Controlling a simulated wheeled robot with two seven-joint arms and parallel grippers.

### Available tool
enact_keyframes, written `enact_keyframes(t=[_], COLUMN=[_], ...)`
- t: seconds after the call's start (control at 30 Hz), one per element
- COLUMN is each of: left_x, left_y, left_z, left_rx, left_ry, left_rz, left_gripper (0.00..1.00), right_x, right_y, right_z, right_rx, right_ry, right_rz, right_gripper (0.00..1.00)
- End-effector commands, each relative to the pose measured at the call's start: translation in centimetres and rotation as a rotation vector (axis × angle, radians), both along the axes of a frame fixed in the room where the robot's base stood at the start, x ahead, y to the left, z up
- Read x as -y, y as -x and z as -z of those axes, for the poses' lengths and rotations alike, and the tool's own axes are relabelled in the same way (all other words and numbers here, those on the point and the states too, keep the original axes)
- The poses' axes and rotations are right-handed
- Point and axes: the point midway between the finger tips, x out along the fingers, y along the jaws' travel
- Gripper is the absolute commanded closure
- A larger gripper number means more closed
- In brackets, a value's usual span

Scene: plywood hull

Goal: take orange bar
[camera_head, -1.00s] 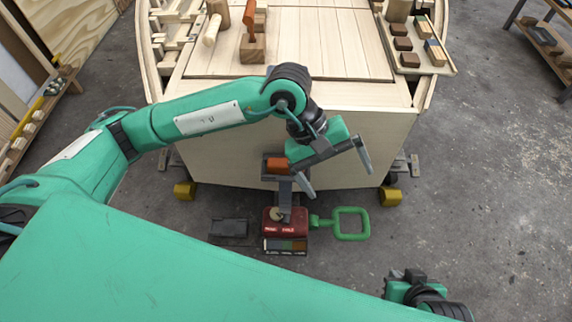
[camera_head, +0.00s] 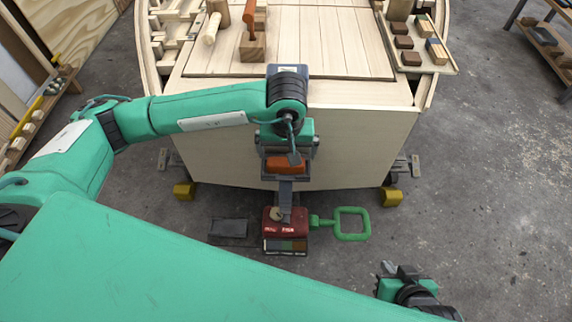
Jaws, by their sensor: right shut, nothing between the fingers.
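An orange bar (camera_head: 287,165) sits in a dark holder on a grey upright, above a red box (camera_head: 286,220) in front of the plywood hull. My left gripper (camera_head: 288,153) is over the bar, its fingers spread and pointing down near the bar's two ends. I cannot tell whether they touch the bar; my wrist and gripper body cover part of it. My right gripper (camera_head: 401,271) is low at the lower right, shut and empty, away from the bar.
A green loop handle (camera_head: 351,224) extends right from the red box. A dark flat block (camera_head: 229,229) lies to its left. The plywood hull (camera_head: 360,145) stands close behind, with yellow blocks (camera_head: 390,196) at its base.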

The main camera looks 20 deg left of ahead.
Motion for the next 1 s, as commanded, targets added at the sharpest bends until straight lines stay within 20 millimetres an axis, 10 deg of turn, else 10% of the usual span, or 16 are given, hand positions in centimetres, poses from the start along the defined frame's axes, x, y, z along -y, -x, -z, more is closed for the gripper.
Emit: enact_keyframes(t=[0.67,0.9,1.0], left_x=[-0.5,-0.5,-0.5], left_y=[-0.9,-0.9,-0.9], left_z=[5.2,5.2,5.2], left_rx=[0.0,0.001,0.001], left_ry=[0.001,0.002,0.002], left_rz=[0.0,0.0,0.0], left_gripper=[0.0,0.37,0.37], right_x=[-0.9,-0.8,-0.8], right_y=[-0.5,-0.4,-0.4], right_z=[0.0,0.1,0.1], right_rx=[0.058,0.053,0.053], right_ry=[-0.031,-0.026,-0.024], right_rz=[-0.007,-0.01,-0.011], right_gripper=[1.0,1.0,1.0])
